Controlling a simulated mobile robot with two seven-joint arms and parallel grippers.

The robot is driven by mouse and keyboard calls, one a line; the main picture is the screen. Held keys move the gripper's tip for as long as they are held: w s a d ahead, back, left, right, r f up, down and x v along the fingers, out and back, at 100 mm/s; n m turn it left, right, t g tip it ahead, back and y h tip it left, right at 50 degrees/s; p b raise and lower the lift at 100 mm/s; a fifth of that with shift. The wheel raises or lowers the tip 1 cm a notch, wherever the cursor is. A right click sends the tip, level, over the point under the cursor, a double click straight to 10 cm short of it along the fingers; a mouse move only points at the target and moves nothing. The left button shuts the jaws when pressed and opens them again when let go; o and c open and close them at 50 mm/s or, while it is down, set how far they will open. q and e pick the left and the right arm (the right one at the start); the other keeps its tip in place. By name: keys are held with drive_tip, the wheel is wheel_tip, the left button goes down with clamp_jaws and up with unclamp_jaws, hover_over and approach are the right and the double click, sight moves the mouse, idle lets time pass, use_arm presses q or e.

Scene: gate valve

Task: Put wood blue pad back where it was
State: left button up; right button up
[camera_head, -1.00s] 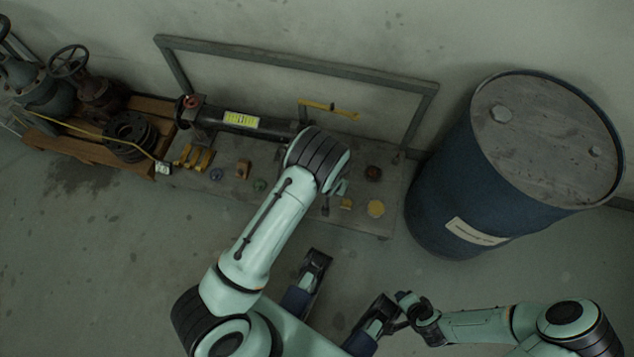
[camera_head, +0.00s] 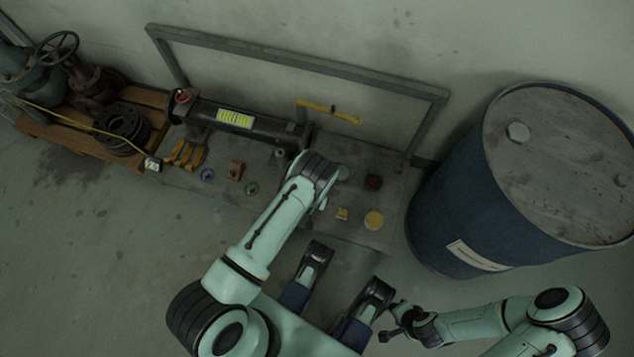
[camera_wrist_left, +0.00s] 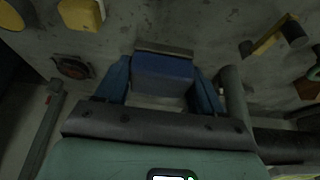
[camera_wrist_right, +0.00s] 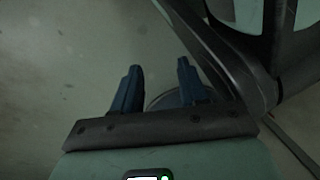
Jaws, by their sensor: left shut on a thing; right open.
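The wood blue pad (camera_wrist_left: 163,75) is a blue block with a thin brownish strip along its far edge. It shows in the left wrist view between the blue fingers of my left gripper (camera_wrist_left: 162,82), which is shut on it. The grey bench top lies beyond and around it; I cannot tell whether the pad touches the bench. In the head view my left arm reaches over the bench (camera_head: 300,228) and hides the pad. My right gripper (camera_wrist_right: 157,85) is open and empty above the floor; in the head view it is low, right of centre (camera_head: 388,331).
A yellow block (camera_head: 342,213), a round yellow piece (camera_head: 374,220) and a dark red piece (camera_head: 373,182) sit right of my left wrist. A brown block (camera_head: 235,170) and yellow pieces (camera_head: 185,153) sit left. A blue drum (camera_head: 440,215) stands at the right.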

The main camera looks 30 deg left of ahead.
use_arm(q)
wheel_tip(320, 180, down, 7)
drive_tip(key=shift+b, duration=1.2)
drive_tip(key=shift+w+f, duration=0.1)
drive_tip(key=shift+f, duration=0.25)
use_arm(e)
drive_tip(key=s+f+g, duration=0.2)
drive_tip(key=s+f, duration=0.1)
drive_tip(key=s, duration=0.2)
drive_tip(key=shift+s+d, duration=0.35)
use_arm(q)
drive_tip(key=o, duration=1.1)
drive_tip(key=shift+f, duration=0.1)
